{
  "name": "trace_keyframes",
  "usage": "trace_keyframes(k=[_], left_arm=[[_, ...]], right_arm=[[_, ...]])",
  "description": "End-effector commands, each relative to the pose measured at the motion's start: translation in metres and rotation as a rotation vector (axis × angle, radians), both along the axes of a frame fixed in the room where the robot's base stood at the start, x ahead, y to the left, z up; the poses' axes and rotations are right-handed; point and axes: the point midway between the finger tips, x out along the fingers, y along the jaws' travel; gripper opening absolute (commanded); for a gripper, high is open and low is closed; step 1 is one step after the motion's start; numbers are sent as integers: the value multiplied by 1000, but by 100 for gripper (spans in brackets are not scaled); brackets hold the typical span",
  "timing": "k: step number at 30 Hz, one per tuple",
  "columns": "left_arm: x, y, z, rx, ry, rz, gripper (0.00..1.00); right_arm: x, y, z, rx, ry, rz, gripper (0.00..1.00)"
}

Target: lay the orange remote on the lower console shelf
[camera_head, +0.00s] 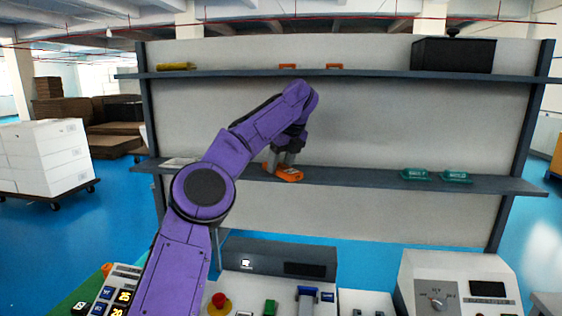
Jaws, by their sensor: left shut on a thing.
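My left arm reaches in from the left, and its gripper (284,163) points down over the lower console shelf (350,177). The gripper is shut on the orange remote (289,175), which is at the lower shelf, left of its middle. I cannot tell whether the remote touches the shelf or is slightly above it. The fingers hide part of the remote. My right gripper is not in view.
Green items (457,176) lie on the lower shelf's right part, and a pale flat item (179,163) lies at its left. The upper shelf (380,74) holds small orange items, a yellow item (176,66) and a black box (452,55). Console devices (460,285) stand below.

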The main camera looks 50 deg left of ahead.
Motion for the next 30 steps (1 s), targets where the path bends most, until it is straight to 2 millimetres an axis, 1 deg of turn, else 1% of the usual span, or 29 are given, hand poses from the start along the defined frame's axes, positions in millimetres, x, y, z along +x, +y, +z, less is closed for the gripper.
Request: trace_keyframes(k=[1, 2, 3, 4, 12, 14, 16, 17, 18, 21, 24, 27, 30], left_arm=[[0, -1, 0, -1, 1, -1, 15], [0, -1, -1, -2, 1, -1, 58], [0, -1, -1, -2, 1, -1, 71], [0, -1, -1, -2, 1, -1, 74], [0, -1, 1, -1, 1, 0, 74], [0, -3, 5, 0, 1, 1, 74], [0, -7, 13, 2, -2, 1, 74], [0, -15, 6, 1, 0, -2, 74], [-1, -25, 3, 1, 0, -4, 74], [-3, -53, 3, 2, 0, -4, 74], [-6, -79, 4, 3, 0, -4, 74], [-8, -102, 6, 2, 1, -2, 74], [-9, -116, 9, 0, 0, -1, 74]], right_arm=[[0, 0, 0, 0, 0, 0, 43], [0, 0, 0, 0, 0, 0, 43], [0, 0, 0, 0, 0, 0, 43], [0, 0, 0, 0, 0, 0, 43], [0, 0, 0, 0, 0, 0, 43], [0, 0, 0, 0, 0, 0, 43], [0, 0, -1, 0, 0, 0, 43], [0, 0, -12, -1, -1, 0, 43], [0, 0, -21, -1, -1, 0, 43], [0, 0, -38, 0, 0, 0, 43], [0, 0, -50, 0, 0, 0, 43], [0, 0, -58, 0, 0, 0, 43], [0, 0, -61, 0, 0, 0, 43]])
